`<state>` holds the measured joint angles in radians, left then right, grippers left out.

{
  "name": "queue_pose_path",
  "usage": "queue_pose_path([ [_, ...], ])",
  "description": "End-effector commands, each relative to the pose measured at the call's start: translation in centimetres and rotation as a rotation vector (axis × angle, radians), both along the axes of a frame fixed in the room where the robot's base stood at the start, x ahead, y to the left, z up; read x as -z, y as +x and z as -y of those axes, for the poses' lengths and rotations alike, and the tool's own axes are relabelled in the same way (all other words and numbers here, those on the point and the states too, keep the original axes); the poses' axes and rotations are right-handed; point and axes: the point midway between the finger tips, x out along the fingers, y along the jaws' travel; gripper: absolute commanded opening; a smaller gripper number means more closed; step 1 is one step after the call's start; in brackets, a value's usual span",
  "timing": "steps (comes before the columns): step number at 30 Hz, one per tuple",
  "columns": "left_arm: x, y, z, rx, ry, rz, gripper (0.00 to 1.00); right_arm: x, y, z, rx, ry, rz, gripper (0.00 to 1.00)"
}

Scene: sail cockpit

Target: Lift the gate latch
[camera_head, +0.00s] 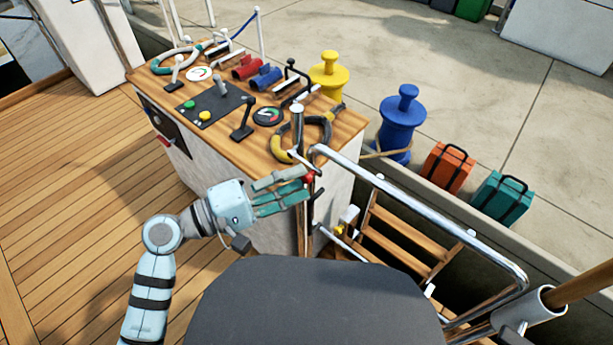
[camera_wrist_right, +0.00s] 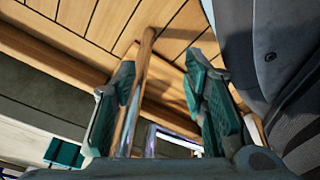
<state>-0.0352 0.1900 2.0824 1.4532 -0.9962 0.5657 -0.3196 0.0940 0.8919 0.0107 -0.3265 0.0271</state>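The gate latch shows as a small red knob (camera_head: 309,178) beside the upright post (camera_head: 298,130) at the end of the chrome gate rail (camera_head: 420,205). My left gripper (camera_head: 305,183) is at the knob, its teal-padded fingers apart and pointing right. The knob is at the fingertips; I cannot tell whether they touch it. Part of the latch is hidden behind the fingers. My right gripper (camera_wrist_right: 160,68) shows only in the right wrist view. It is open, and a wooden bar (camera_wrist_right: 135,95) runs through the space between its fingers, with no grip on it visible.
The wooden-topped console (camera_head: 215,92) with levers and coloured handles stands behind the left gripper. Wooden steps (camera_head: 400,235) lie beyond the gate. A blue bollard (camera_head: 402,125), an orange case (camera_head: 447,168) and a teal case (camera_head: 502,198) stand on the quay. Decking at left is clear.

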Motion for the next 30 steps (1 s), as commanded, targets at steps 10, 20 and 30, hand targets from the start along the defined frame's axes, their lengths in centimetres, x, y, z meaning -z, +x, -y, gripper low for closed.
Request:
queue_pose_path([
  [10,0.1,1.7,2.7,0.000,0.002,-0.001,0.38,0.2,0.5,-0.2,0.006,0.005,0.010,0.40],
  [20,0.1,1.6,2.7,-0.001,0.002,0.000,0.12,0.2,0.4,-0.2,0.005,0.005,0.008,0.40],
  [30,0.2,1.6,2.7,-0.001,0.003,-0.001,0.00,0.1,0.4,-0.2,0.005,0.006,0.008,0.40],
])
